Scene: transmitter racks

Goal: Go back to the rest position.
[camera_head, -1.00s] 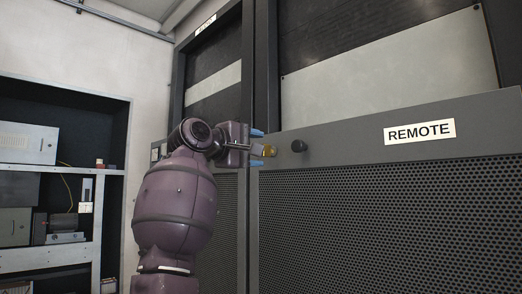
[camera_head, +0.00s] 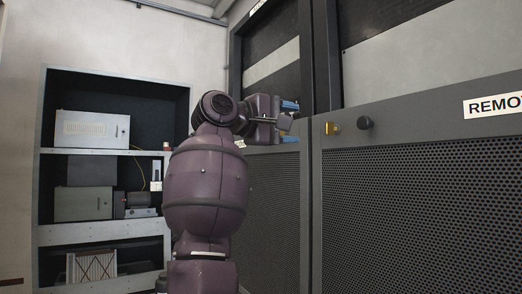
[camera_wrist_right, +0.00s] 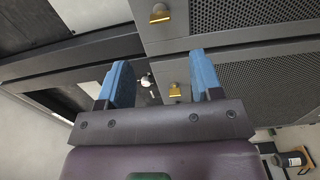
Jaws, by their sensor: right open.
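My right gripper (camera_head: 288,116) is up in front of the racks, at the end of my purple arm. In the right wrist view its two blue fingers (camera_wrist_right: 162,75) stand apart with nothing held between them. A small brass latch (camera_head: 333,128) sits on the top edge of the perforated rack door, to the right of the gripper and apart from it. Beside the latch is a dark round knob (camera_head: 365,123). My left gripper is not in view.
The perforated rack door (camera_head: 420,200) fills the right, with a "REMOTE" label (camera_head: 495,105) cut off by the frame. A shelf unit (camera_head: 100,231) with grey equipment boxes (camera_head: 92,129) stands in the left wall. The right wrist view shows brass fittings (camera_wrist_right: 160,16) close to the gripper.

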